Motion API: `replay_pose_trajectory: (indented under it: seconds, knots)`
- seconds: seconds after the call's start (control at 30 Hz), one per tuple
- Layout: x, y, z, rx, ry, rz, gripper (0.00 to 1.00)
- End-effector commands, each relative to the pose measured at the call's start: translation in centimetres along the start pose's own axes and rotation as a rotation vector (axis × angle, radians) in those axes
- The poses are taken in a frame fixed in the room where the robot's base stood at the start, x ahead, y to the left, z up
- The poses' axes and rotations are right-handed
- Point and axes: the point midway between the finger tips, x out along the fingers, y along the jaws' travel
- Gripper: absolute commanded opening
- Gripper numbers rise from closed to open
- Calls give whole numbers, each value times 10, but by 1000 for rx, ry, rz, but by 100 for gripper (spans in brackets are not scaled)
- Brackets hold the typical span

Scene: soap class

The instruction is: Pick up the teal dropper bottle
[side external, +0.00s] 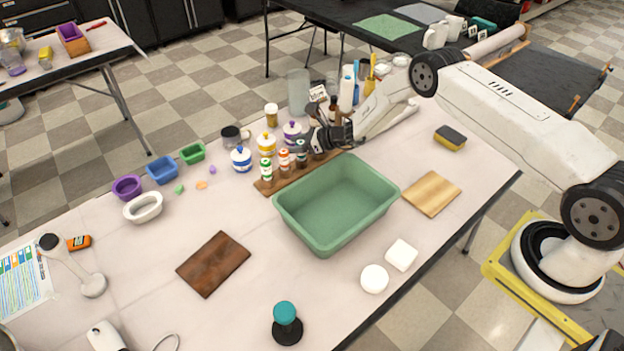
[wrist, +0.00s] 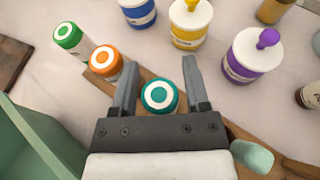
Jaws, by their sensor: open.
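The teal dropper bottle (wrist: 160,95) stands on a narrow wooden board, seen from above in the wrist view with its teal cap and white top. My gripper (wrist: 158,78) is open, with one finger on each side of this bottle. Whether the fingers touch it cannot be told. In the side view my gripper (side external: 312,138) is at the board's far end, and the teal bottle (side external: 301,152) shows beside it. An orange-capped bottle (wrist: 106,61) and a green-capped bottle (wrist: 70,38) stand to the left on the same row.
A green tub (side external: 336,243) stands close in front of the board (side external: 266,187). Blue (side external: 241,160), yellow (side external: 266,145) and purple (side external: 291,133) lidded jars stand just behind. More bottles crowd the back. The table's left front is mostly clear around a dark wooden block (side external: 213,264).

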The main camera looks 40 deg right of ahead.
Motion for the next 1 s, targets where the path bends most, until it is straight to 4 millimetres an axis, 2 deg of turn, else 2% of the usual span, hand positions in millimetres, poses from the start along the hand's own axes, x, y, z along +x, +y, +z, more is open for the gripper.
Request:
replay_pose_trajectory:
  seconds: [0.17, 0.3, 0.33, 0.37, 0.77, 1.0]
  knots:
    - [0, 0, 0, 0, 0, 0, 59]
    - [0, 0, 0, 0, 0, 0, 15]
    - [0, 0, 0, 0, 0, 0, 5]
    - [0, 0, 0, 0, 0, 0, 0]
    - [-1, 0, 2, 0, 0, 0, 0]
    - [-5, 0, 14, -1, -2, 1, 0]
